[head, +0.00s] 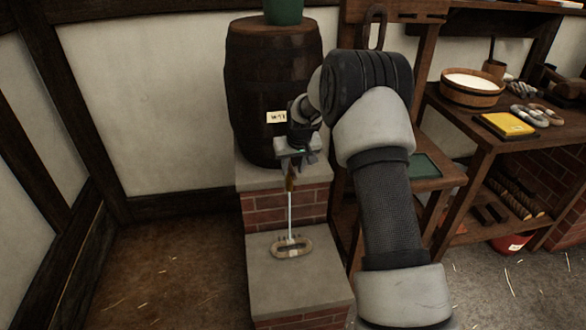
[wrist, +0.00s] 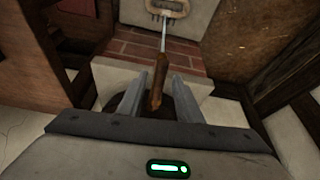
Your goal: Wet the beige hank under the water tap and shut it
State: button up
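The wooden water tap (head: 290,180) is on the front of a dark barrel (head: 245,75), low down. A thin pale stream of water (head: 291,212) runs from it. The beige hank (head: 279,252), a flattened ring, lies on the low stone step (head: 265,290) where the stream lands. My gripper (head: 296,160) is at the tap, pointing at the barrel and partly covering the tap. In the wrist view the fingers stand apart with the brown tap (wrist: 158,82) between them; I see gaps on both sides. The hank (wrist: 155,9) shows at that view's top edge.
The barrel stands on a brick and stone plinth (head: 258,175). A workbench (head: 468,118) at right holds a wooden tub (head: 470,90), a yellow box (head: 504,125) and other hanks (head: 540,114). My arm fills the middle right. The floor (head: 165,275) at left is clear.

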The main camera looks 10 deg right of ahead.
jog(key=shift+c, duration=0.4)
grip_shut()
jog(key=shift+a, duration=0.1)
jog(key=shift+w+a+m+g+h+p, duration=0.3)
jog(key=shift+a+m+h, duration=0.5)
jog(key=shift+m, duration=0.9)
jog(key=shift+w+a+m+g+h+p, duration=0.15)
jog(key=shift+w+a+m+h+p, duration=0.2)
jog(key=shift+a+m, duration=1.05)
jog(key=shift+w+a+m+g+h+p, duration=0.15)
jog(key=shift+w+a+m+g+h, duration=0.35)
jog(key=shift+m, duration=1.5)
jog(key=shift+s+a, duration=0.1)
jog(key=shift+a, duration=0.05)
jog(key=shift+o, duration=0.4)
grip_release()
